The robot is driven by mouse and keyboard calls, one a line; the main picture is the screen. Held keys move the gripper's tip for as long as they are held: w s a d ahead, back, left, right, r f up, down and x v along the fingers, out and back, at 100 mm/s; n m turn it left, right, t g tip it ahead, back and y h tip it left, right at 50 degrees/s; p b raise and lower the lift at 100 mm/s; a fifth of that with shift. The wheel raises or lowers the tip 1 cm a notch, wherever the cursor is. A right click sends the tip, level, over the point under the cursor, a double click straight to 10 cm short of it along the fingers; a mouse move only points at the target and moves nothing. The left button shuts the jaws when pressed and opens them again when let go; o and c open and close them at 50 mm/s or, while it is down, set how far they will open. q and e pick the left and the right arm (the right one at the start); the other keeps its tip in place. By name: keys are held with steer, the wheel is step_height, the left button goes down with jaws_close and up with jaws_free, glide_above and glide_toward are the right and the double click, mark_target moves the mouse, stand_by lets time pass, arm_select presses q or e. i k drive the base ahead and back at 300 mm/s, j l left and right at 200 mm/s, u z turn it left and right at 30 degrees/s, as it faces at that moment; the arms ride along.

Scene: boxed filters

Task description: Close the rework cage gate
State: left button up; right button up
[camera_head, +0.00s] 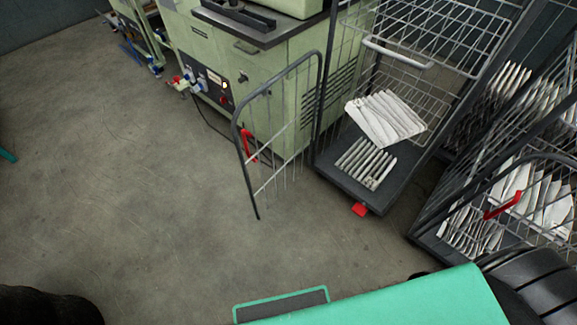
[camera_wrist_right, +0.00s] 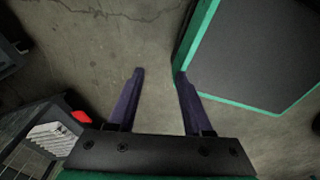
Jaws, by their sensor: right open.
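In the head view a wire gate (camera_head: 281,120) with a dark tube frame stands swung open from the left front post of a wire cage (camera_head: 383,48). A red handle (camera_head: 248,145) is on the gate's free side. The cage holds white filters on a shelf and its dark base. A second cage (camera_head: 487,150) stands at the right, with a red handle (camera_head: 503,204) on its front mesh. I cannot tell which is the rework cage. My right gripper (camera_wrist_right: 159,75) is open and empty above bare floor in the right wrist view, apart from any gate. My left gripper is not in view.
A pale green machine (camera_head: 255,65) stands behind the open gate, close to it. A red piece (camera_head: 360,209) sticks out at the cage base's front edge; a red piece (camera_wrist_right: 82,117) also shows in the wrist view. The concrete floor (camera_head: 130,190) left and front is clear.

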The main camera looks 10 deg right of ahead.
mark_target(244, 102)
steer(key=j+z, duration=0.15)
steer(key=z, duration=2)
steer(key=j, duration=0.75)
steer(key=k+j+z, duration=0.1)
steer(key=j, duration=0.7)
steer(key=k+j, duration=0.1)
steer(key=j, duration=1.45)
steer(key=k+z, duration=0.05)
